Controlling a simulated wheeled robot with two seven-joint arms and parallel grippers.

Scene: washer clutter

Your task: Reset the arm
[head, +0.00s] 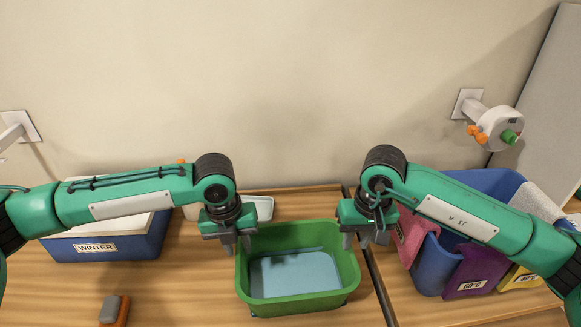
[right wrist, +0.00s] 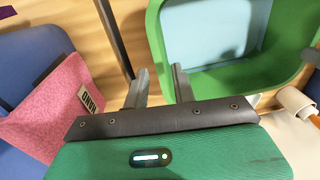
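My left gripper (head: 237,243) points down at the left rim of the green tub, with little visible between its fingers; the head view does not show clearly how far apart they are. My right gripper (head: 356,239) hangs near the tub's right rim. In the right wrist view my right gripper (right wrist: 158,84) has its two fingers apart with nothing between them. The green tub (head: 350,280) stands on the wooden table between the arms, with a light blue bottom.
A blue box (head: 130,243) labelled WINTER stands at the left. A blue bin (head: 430,268) with a pink cloth (head: 408,238) and coloured tags stands at the right. An orange and grey item (head: 112,312) lies at the front left. A white tray (head: 262,207) sits behind the tub.

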